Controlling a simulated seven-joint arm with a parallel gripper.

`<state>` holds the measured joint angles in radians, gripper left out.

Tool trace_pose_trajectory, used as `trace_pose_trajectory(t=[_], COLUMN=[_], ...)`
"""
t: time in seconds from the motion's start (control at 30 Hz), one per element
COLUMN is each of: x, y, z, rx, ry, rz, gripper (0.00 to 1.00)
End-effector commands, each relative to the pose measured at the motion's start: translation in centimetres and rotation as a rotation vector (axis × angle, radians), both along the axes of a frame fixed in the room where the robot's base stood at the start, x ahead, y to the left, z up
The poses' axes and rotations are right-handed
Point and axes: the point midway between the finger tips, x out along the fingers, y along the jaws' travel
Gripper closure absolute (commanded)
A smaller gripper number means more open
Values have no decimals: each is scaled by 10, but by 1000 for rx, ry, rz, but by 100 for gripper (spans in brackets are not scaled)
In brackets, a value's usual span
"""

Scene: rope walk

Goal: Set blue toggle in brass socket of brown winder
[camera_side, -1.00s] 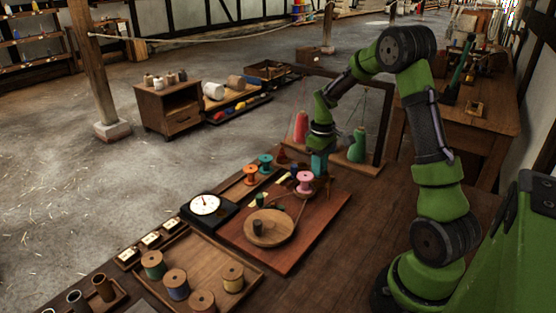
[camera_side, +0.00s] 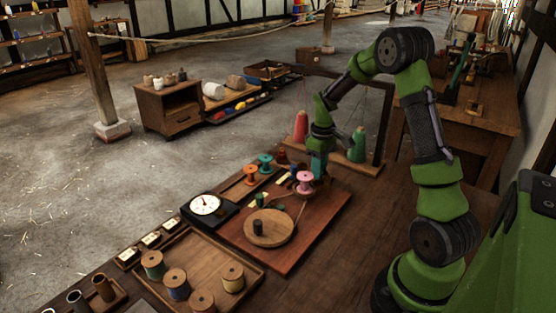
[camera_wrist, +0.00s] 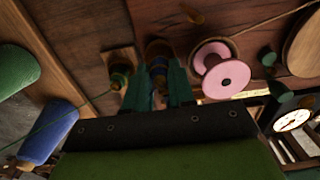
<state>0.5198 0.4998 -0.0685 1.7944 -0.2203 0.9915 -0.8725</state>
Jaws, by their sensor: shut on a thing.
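My gripper (camera_wrist: 159,92) is shut on a small dark-blue piece (camera_wrist: 157,62), apparently the blue toggle, which the fingers partly hide. In the side view my gripper (camera_side: 318,174) is low over the far end of the reddish-brown board, just behind the pink spool (camera_side: 304,182). A round wooden disc (camera_side: 281,231) with a dark post (camera_side: 258,228) lies on the board's near part. It may be the brown winder, but I cannot make out a brass socket. In the wrist view a wooden block with a dark-green and brass-coloured fitting (camera_wrist: 120,72) is just left of my fingers.
The pink spool (camera_wrist: 226,75) stands close to the right of my fingers. Orange (camera_side: 250,175) and teal (camera_side: 265,163) spools stand along the board's left side. A dial scale (camera_side: 205,205) and spool tray (camera_side: 256,282) are nearer. A green cone (camera_side: 357,146) stands behind.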

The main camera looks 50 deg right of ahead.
Motion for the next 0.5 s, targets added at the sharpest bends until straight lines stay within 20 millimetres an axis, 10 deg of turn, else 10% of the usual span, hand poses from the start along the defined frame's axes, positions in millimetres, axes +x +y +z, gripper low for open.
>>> trace_pose_trajectory(t=[0.5], x=[0], y=[0], z=[-6], rx=[0], ry=[0], rz=[0], gripper=[94])
